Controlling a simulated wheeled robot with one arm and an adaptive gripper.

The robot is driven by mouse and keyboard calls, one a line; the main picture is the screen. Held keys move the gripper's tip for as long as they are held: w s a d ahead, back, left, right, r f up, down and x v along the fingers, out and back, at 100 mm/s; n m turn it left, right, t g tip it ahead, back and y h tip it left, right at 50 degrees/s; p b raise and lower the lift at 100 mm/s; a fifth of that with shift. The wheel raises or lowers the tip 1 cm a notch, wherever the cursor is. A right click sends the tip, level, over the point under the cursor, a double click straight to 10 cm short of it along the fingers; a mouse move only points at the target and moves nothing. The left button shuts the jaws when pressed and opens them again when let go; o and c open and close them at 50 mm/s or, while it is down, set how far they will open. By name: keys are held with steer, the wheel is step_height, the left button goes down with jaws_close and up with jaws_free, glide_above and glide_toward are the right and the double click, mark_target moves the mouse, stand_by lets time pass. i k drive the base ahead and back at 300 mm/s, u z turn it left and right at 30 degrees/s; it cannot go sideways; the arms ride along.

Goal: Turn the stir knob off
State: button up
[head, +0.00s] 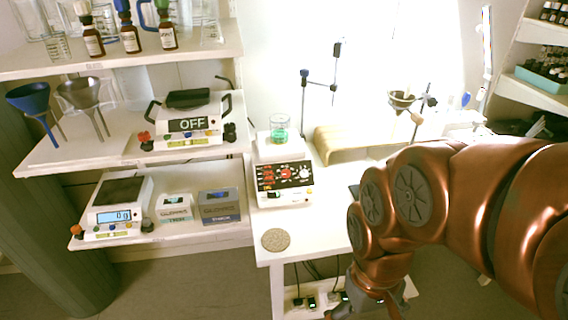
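A white stirrer with a black front panel (266,182) stands on the narrow white table. Its panel carries a red-marked knob (285,173) and a pale knob (305,172) to the right of it. The labels are too small to read, so I cannot tell which is the stir knob or where it points. A glass beaker with green liquid (280,130) stands on the stirrer. My gripper (362,308) hangs low at the bottom edge, right of the table's front and below the stirrer, apart from the knobs. Its fingers are partly cut off by the frame.
A round coaster (275,240) lies on the table in front of the stirrer. A curved wooden stand (345,143) is behind to the right. Shelves at left hold bottles, funnels (80,95), a device reading OFF (188,125) and a scale (115,215). Power sockets sit below.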

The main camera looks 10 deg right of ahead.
mark_target(304, 173)
steer(key=z, duration=0.05)
steer(key=k, duration=0.6)
steer(key=u, duration=0.75)
steer(key=i, duration=1.3)
steer(key=z, duration=0.55)
